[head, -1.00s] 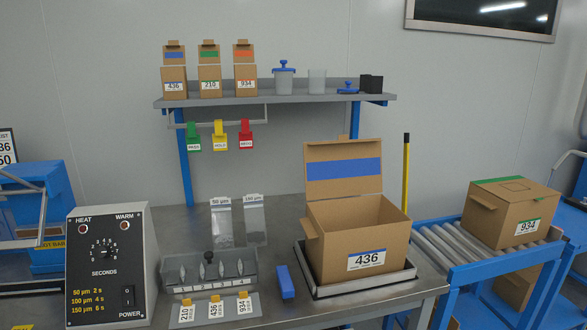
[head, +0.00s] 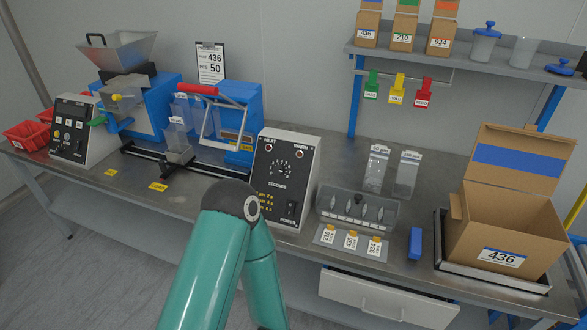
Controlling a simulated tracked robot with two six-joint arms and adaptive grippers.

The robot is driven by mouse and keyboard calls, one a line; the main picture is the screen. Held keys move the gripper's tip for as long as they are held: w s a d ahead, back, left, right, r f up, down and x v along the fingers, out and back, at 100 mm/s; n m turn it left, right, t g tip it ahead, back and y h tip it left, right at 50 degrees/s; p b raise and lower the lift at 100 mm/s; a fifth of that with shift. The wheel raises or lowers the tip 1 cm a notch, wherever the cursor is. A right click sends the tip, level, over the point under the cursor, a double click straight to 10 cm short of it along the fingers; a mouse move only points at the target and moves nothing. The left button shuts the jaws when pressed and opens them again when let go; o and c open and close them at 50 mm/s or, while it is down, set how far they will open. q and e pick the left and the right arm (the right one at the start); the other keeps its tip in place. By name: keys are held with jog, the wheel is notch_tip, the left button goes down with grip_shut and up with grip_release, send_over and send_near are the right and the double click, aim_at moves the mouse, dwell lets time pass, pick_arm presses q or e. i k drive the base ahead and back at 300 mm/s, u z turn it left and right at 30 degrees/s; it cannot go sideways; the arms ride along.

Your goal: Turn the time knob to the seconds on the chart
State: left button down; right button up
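The heat sealer box (head: 304,160) has a dark front with HEAT and WARM lamps at the top. Its round time knob (head: 282,169) sits inside a numbered dial above the word SECONDS; the exact number it points to is too small to tell. The power switch (head: 291,208) is at lower right. Two clear bags, labelled 50 µm (head: 376,168) and apparently 150 µm (head: 406,176), stand right of the box. Neither gripper shows.
A grey tray (head: 330,200) with label cards stands right of the box. A blue block (head: 415,243) and the open carton 436 (head: 497,225) are farther right. A red-handled blue machine (head: 245,105) is behind left. A clipboard (head: 210,64) reads 436 and 50.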

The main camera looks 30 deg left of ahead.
aim_at(279, 170)
jog(key=z, duration=1.15)
jog(key=i, duration=0.15)
jog(key=u, duration=3.3)
jog(key=i, duration=0.55)
jog(key=z, duration=0.45)
